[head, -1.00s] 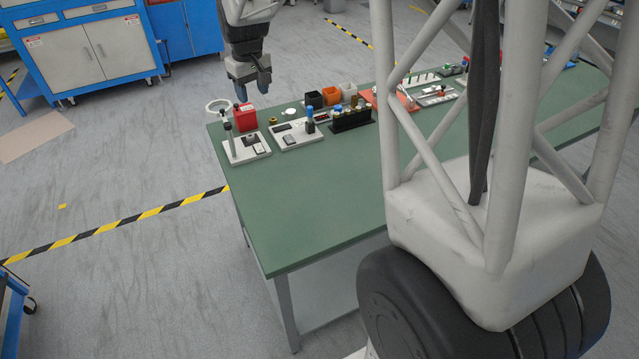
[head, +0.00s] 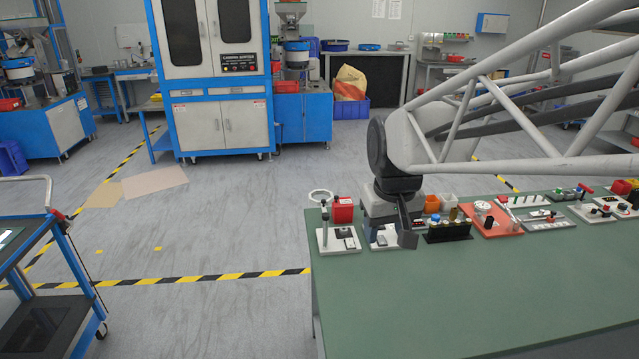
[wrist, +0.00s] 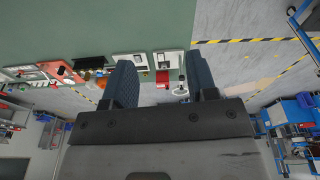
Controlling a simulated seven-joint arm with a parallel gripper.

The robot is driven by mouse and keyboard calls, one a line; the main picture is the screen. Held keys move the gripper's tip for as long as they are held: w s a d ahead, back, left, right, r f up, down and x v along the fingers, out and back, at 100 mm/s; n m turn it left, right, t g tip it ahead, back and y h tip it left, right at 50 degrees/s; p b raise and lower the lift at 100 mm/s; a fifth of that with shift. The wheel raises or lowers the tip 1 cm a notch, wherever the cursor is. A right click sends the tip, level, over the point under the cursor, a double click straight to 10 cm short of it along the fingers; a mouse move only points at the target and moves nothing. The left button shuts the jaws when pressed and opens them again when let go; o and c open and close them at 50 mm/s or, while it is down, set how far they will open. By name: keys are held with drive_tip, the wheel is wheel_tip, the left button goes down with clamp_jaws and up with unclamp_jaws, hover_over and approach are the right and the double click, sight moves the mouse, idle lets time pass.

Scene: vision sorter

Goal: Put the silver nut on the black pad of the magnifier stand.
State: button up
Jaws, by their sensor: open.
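The magnifier stand (head: 325,238) is at the left end of the green table in the head view, a white base with an upright post and a pale ring. Dark patches show on its base, but the black pad is too small to tell for certain. Its base also shows in the wrist view (wrist: 167,60), between the fingers in the picture. My gripper (head: 404,230) is above the row of items, to the right of the stand. Its two fingers are apart and empty in the wrist view (wrist: 159,62). I cannot make out the silver nut.
A red container (head: 342,213) stands just behind the stand. A black rack (head: 450,234) with several pieces and an orange-red plate (head: 497,220) lie to the right. The front of the green table (head: 450,300) is clear.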

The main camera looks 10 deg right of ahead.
drive_tip(key=s+f+m, duration=0.1)
drive_tip(key=s+f, duration=0.1)
drive_tip(key=s, duration=1.3)
drive_tip(key=shift+s+a+f+t, duration=0.15)
drive_tip(key=shift+s+f+t, duration=0.1)
drive_tip(key=shift+f+t, duration=0.1)
